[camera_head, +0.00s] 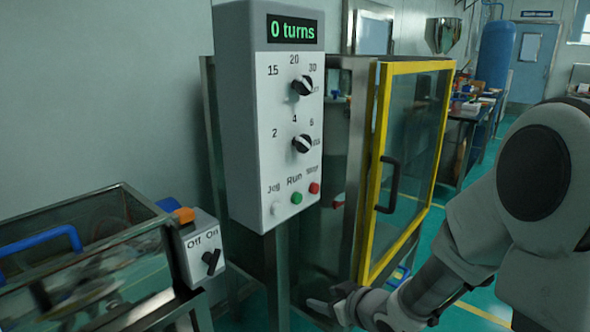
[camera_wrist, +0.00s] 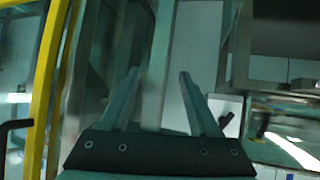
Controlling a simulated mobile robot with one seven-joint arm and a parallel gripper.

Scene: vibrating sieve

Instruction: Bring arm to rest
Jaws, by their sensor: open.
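My gripper (camera_head: 328,301) is low in the head view, at the end of my arm on the right. It is in front of the lower part of the glass-walled cabinet, by the yellow-framed door (camera_head: 368,190). In the wrist view my gripper (camera_wrist: 158,78) shows two fingers standing apart with nothing between them. A metal post of the cabinet shows behind the fingers. I cannot tell how near the fingertips are to the cabinet.
A grey control box (camera_head: 252,190) reads "0 turns" and has two knobs and several buttons. At lower left is a glass-sided machine with a blue handle (camera_head: 40,240) and an Off/On switch box (camera_head: 200,250). Green floor (camera_head: 475,300) lies right of the door.

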